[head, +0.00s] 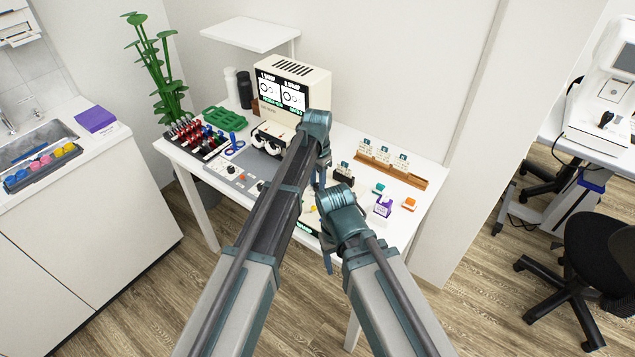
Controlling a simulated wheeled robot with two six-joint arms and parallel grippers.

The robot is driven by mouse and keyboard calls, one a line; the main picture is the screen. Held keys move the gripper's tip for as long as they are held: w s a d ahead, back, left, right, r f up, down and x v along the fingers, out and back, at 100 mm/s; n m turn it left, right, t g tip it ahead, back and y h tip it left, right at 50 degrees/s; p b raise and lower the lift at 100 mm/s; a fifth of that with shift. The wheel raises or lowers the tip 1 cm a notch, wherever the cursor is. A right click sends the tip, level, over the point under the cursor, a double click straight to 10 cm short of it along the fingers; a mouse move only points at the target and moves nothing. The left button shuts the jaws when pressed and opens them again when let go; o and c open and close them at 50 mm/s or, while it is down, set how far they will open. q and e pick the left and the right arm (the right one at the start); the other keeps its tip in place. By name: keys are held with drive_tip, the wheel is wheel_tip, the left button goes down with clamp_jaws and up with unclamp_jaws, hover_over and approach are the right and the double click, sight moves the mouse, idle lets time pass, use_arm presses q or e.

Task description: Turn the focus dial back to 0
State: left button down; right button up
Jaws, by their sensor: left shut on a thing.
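A grey control panel (217,173) lies on the white desk, with small knobs on its left part. One small orange-red knob (229,168) shows there. I cannot tell which knob is the focus dial, and no dial reading is legible. My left arm crosses the panel's right side and hides much of it. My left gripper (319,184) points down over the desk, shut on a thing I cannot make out. My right gripper (328,263) hangs lower, near the desk's front edge; its jaw opening is not clear.
A beige device (318,80) with two dark screens stands behind the panel. Red, black and blue items (192,134) and a green tray (222,119) are at left. A wooden card rack (405,176), a purple holder (383,207) and an orange block (409,203) stand at right.

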use_arm(q)
drive_tip(key=n, duration=0.4)
idle(0.3)
drive_tip(key=c, duration=0.6)
unclamp_jaws()
wheel_tip(320, 180, up, 14)
drive_tip(key=p, duration=1.3)
drive_tip(key=shift+p, duration=0.4)
drive_tip(key=shift+f, duration=0.1)
